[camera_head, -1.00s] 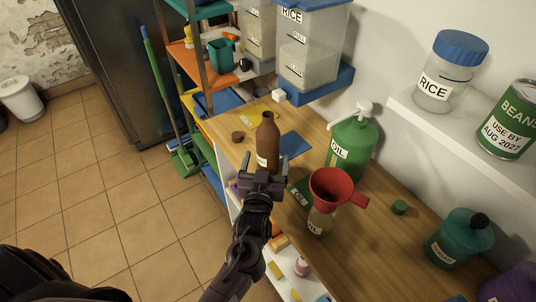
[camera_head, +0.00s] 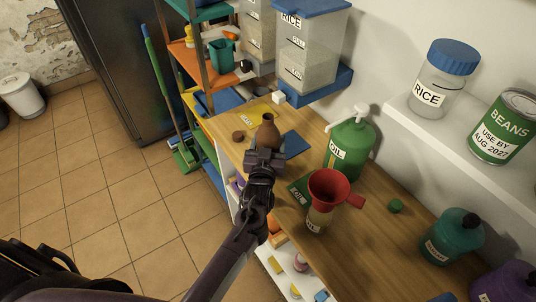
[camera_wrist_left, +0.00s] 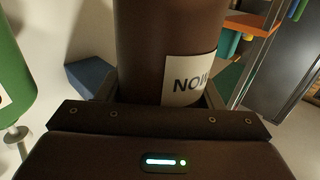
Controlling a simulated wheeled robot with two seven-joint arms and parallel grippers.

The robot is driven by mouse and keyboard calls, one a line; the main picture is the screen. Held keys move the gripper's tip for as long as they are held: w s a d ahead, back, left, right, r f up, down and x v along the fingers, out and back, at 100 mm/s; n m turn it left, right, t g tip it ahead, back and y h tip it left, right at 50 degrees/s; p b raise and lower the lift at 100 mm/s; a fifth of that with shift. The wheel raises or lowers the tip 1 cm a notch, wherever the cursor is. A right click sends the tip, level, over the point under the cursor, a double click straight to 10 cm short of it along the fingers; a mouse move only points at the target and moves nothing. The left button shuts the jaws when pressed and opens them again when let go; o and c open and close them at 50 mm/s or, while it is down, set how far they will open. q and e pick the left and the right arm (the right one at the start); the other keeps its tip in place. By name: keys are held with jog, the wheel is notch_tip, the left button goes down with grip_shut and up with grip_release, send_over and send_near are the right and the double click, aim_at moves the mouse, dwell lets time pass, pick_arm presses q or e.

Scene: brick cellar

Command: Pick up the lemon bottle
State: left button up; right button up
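The lemon bottle is a brown bottle (camera_head: 267,133) standing upright on the wooden worktop. In the left wrist view the bottle (camera_wrist_left: 165,45) fills the middle, and its white label shows upside-down letters fitting the end of "LEMON". My left gripper (camera_head: 265,155) is at the bottle's near side. Its two fingers (camera_wrist_left: 161,92) reach around the bottle's left and right sides. They look open, with the bottle between them; contact is hard to tell. The bottle's lower part is hidden behind the gripper in the head view. My right gripper is not in view.
A bottle with a red funnel (camera_head: 328,187) stands close to the right. A green oil jug (camera_head: 349,148) is behind it. A small brown lid (camera_head: 238,136) lies left of the bottle. Rice containers (camera_head: 309,50) and a shelf rack are behind. A teal jug (camera_head: 452,238) stands farther right.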

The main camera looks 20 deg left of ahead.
pick_arm(q)
jog(key=c, duration=0.7)
jog(key=shift+c, duration=0.7)
jog(key=shift+r, duration=0.15)
